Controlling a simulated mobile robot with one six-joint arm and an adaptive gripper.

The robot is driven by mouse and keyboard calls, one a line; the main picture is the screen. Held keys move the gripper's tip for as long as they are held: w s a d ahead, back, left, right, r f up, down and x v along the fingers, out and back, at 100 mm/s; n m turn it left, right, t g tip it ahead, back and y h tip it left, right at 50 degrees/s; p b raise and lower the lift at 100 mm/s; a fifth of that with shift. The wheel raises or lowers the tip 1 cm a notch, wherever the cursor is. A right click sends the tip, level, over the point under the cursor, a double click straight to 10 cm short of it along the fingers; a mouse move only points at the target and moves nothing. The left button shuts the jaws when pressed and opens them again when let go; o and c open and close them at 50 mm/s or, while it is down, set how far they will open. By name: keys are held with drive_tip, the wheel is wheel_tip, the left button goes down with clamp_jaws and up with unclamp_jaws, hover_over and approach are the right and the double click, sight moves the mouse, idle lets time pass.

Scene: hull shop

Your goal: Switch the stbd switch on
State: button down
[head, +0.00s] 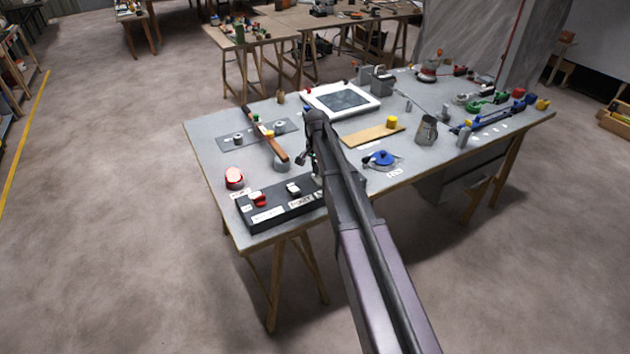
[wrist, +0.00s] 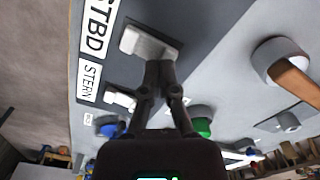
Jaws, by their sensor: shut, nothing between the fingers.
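The stbd switch (wrist: 148,43) is a pale rocker on a dark panel, beside the white STBD label (wrist: 98,25) in the wrist view. My gripper (wrist: 160,68) is shut and empty, its fingertips together at the switch's near edge. I cannot tell whether they touch it, nor whether the switch is on. In the head view the black switch panel (head: 278,212) lies at the table's front left corner. My gripper (head: 315,176) is over its right end, and my arm hides that part of the panel.
A second pale switch (wrist: 120,98) sits by the STERN label (wrist: 88,82). A red switch (head: 259,200) and a white switch (head: 293,188) show on the panel. A red lamp (head: 234,176) stands behind it. A wooden-handled lever (head: 270,140) rises close to my gripper's left.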

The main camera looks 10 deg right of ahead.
sight(316, 176)
drive_tip(key=shift+f+b, duration=0.75)
drive_tip(key=shift+f, duration=0.05)
idle(0.6)
drive_tip(key=shift+r, duration=0.1)
drive_tip(key=shift+r+p, duration=3.45)
drive_tip(key=shift+p, duration=0.1)
drive_tip(key=shift+s, duration=0.35)
drive_tip(key=s+a+n, duration=0.1)
drive_tip(key=s+n, duration=0.7)
drive_tip(key=s, duration=2)
drive_tip(key=shift+a, duration=0.15)
